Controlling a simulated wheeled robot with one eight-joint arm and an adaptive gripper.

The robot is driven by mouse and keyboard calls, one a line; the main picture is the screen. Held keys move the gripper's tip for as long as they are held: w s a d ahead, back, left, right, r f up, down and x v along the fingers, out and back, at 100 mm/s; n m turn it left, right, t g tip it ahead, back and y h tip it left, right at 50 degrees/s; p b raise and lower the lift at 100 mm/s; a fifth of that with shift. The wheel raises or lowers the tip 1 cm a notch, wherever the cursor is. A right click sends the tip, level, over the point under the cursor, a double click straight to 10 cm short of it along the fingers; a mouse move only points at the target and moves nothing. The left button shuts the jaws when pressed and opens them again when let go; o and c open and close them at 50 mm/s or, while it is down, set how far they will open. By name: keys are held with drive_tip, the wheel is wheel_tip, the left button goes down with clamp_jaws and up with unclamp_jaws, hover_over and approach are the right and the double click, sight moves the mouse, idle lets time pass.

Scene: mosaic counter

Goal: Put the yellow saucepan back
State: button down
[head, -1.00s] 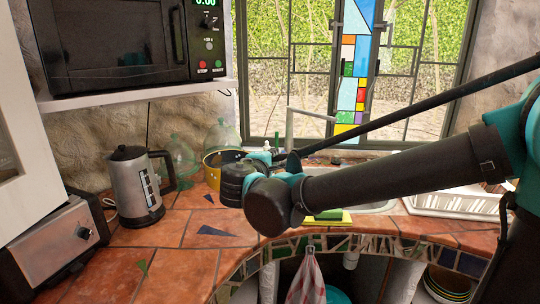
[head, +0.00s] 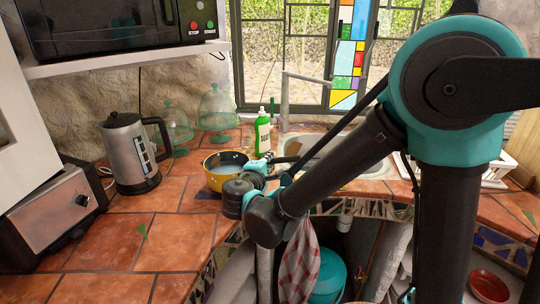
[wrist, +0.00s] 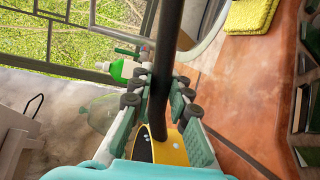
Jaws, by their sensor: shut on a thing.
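The yellow saucepan (head: 216,181) is at the back of the tiled counter, left of the sink, upright in the head view. My arm partly covers its right side. I cannot tell whether it touches the tiles. My gripper (head: 272,164) is at its right side. In the wrist view, my gripper (wrist: 158,92) is shut around the saucepan's long black handle (wrist: 170,40). The yellow pan body (wrist: 172,152) shows below the fingers, partly hidden by them and by my gripper's housing.
A green bottle (head: 262,135) stands just behind the saucepan. Glass domes (head: 216,112) and a kettle (head: 130,155) stand to its left, with a toaster (head: 45,213) nearer. The sink (head: 365,162) is to the right. The front-left tiles are clear.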

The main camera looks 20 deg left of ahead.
drive_tip(key=shift+f, duration=0.95)
drive_tip(key=c, duration=1.4)
unclamp_jaws()
drive_tip(key=shift+c, duration=0.2)
drive_tip(key=s+r, duration=0.2)
drive_tip(key=s, duration=1)
